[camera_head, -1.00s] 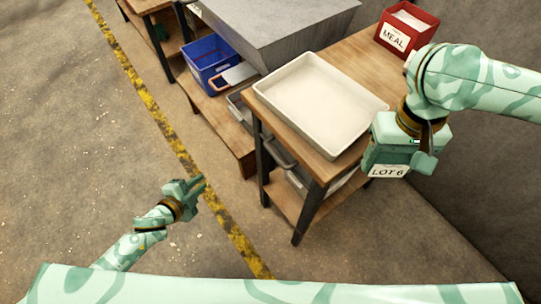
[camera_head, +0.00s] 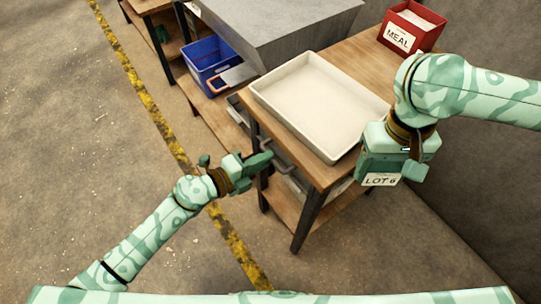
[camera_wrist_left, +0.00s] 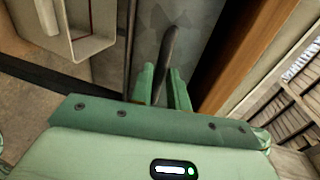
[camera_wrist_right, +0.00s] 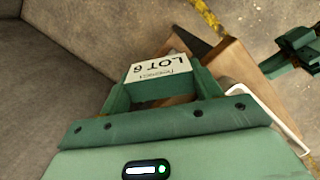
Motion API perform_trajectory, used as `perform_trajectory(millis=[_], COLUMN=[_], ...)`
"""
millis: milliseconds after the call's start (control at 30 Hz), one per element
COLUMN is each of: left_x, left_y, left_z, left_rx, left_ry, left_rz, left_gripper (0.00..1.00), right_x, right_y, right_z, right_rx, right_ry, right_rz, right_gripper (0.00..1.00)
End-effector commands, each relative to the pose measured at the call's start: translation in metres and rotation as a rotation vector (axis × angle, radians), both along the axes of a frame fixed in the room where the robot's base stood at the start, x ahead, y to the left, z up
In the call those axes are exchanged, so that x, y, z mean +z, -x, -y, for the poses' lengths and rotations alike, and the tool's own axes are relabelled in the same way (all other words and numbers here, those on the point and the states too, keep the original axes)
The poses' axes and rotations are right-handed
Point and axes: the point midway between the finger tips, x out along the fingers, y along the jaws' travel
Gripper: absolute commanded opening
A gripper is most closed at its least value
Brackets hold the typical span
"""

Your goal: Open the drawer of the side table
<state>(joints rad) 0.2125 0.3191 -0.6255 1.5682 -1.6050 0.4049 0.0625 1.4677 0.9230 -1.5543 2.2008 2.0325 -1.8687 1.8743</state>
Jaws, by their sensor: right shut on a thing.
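The side table (camera_head: 350,62) has a wooden top and dark legs. Its grey drawer front (camera_wrist_left: 190,25) fills the upper middle of the left wrist view, and its dark bar handle (camera_wrist_left: 170,48) runs toward my left fingers. In the head view the handle is partly hidden by my left gripper (camera_head: 264,163), which is at the table's left side. My left fingers (camera_wrist_left: 163,84) are open, with the handle's near end between or just beyond them; contact cannot be told. The drawer looks shut.
A cream tray (camera_head: 346,153) covers much of the tabletop. A red MEAL bin (camera_head: 400,38) stands at the back. A grey block (camera_head: 275,30) and a blue crate (camera_head: 207,67) are to the left. The floor at left is clear.

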Motion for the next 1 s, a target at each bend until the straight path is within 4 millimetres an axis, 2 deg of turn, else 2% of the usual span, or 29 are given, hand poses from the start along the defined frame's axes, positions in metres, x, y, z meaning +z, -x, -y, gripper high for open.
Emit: perform_trajectory(millis=[100, 300, 500, 567, 600, 867, 1000], left_x=[-0.005, -0.006, -0.006, -0.006, -0.006, -0.006, -0.007], left_y=[-0.01, -0.016, -0.016, -0.016, -0.016, -0.014, -0.006], left_z=[0.013, 0.022, 0.022, 0.022, 0.022, 0.019, 0.008], left_rx=[0.001, 0.0, 0.001, 0.001, 0.001, 0.001, 0.002], left_ry=[0.001, 0.001, 0.001, 0.001, 0.001, 0.0, -0.002], left_rz=[-0.001, -0.002, -0.001, -0.001, -0.001, -0.002, -0.002], left_gripper=[0.17, 0.17, 0.17, 0.03, 0.0, 0.0, 0.0], right_x=[-0.007, -0.008, -0.008, -0.008, -0.008, -0.007, -0.006], right_y=[0.0, -0.001, -0.001, -0.001, -0.001, 0.0, 0.0], right_z=[0.0, 0.0, 0.0, 0.0, 0.0, 0.0, 0.0], right_rx=[0.0, 0.0, 0.0, 0.0, 0.0, 0.0, 0.0], right_ry=[0.0, 0.0, 0.0, 0.0, 0.0, 0.0, 0.0], right_rz=[-0.005, -0.006, -0.006, -0.006, -0.006, -0.005, -0.004], right_gripper=[0.4, 0.4, 0.4, 0.4, 0.4, 0.4, 0.4])
